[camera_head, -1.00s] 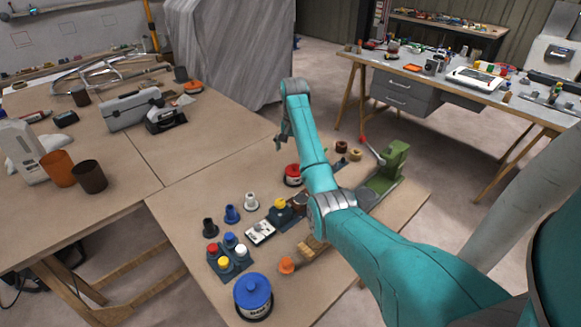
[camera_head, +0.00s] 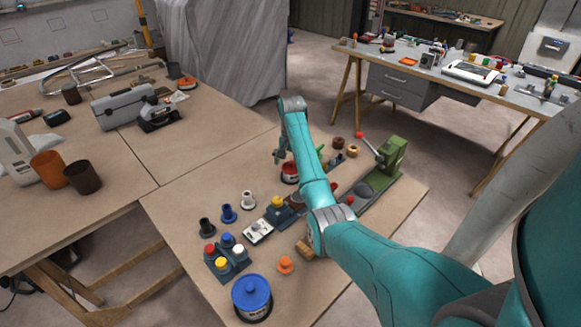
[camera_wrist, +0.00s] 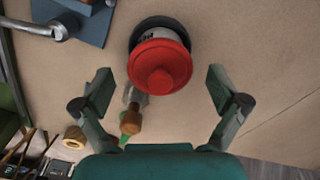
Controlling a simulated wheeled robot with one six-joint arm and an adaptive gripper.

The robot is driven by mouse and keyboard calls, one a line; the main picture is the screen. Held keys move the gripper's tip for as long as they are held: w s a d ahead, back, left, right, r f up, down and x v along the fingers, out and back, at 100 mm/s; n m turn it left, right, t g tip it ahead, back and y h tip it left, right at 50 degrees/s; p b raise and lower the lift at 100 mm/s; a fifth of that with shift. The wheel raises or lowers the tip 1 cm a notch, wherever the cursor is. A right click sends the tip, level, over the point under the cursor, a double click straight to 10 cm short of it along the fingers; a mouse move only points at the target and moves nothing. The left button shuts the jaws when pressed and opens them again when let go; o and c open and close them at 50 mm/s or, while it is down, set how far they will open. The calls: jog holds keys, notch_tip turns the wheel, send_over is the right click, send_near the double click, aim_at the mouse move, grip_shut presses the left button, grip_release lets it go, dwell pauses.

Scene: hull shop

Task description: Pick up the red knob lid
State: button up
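The red knob lid (camera_wrist: 160,66) sits on a pale container with a dark base, seen from above in the wrist view. In the head view the red lid (camera_head: 289,167) is partly hidden behind my arm. My gripper (camera_wrist: 160,78) is open, with one finger on each side of the lid and clear gaps to both. The lid lies a little beyond the line between the fingertips in the wrist view. In the head view my gripper (camera_head: 279,157) hangs just left of the lid, nothing held in it.
A wooden-handled tool (camera_wrist: 131,120) lies close beside the container. A blue-lidded tin (camera_head: 252,298), coloured pegs in a block (camera_head: 227,262) and a green press (camera_head: 388,160) share the table. Bare tabletop lies right of the lid in the wrist view.

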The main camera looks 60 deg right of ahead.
jog(key=c, duration=0.9)
jog(key=shift+s+a+f, duration=0.1)
jog(key=shift+c, duration=1.3)
